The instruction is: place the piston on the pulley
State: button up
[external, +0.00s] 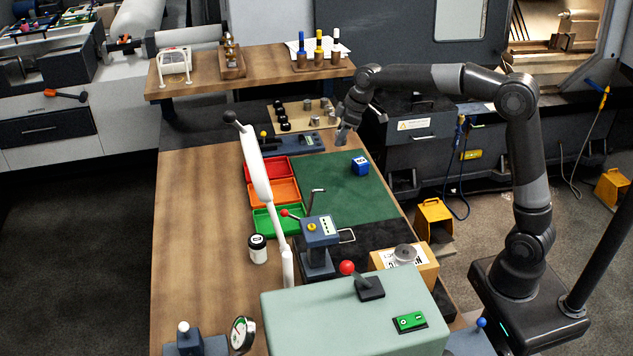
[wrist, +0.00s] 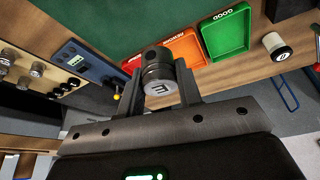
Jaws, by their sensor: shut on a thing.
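The piston (wrist: 157,72) is a dark grey cylinder with a lighter, marked end face. It sits between the two fingers of my gripper (wrist: 158,88) in the wrist view, and the gripper is shut on it. In the external view my gripper (external: 344,132) is above the far part of the green mat, beyond the blue cube; the piston is too small to make out there.
A blue cube (external: 360,167) sits on the green mat (external: 350,198). Red, orange and green trays (external: 262,224) line its left side. A blue press (external: 320,235) and a white lamp arm (external: 258,170) stand up nearby. A board (external: 290,104) holds several small parts at the back.

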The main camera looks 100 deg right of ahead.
jog(key=a+r, duration=0.3)
jog(key=a, duration=0.6)
jog(key=a+r, duration=0.3)
jog(key=a, duration=0.6)
jog(key=s+a+r+n, duration=0.1)
jog(key=s+a, duration=0.3)
jog(key=a, duration=0.5)
jog(key=s+a+r, duration=0.2)
jog(key=s+a, duration=0.3)
jog(key=a, duration=0.3)
send_over(400, 252)
jog(key=s, duration=0.1)
jog(key=shift+y, duration=0.4)
jog(key=f, duration=0.7)
jog(key=shift+s+a, duration=0.15)
jog(key=shift+a, duration=0.05)
jog(key=shift+f+t, duration=0.3)
jog(key=shift+f, duration=1.65)
jog(key=shift+f, duration=0.1)
jog(key=o, duration=1)
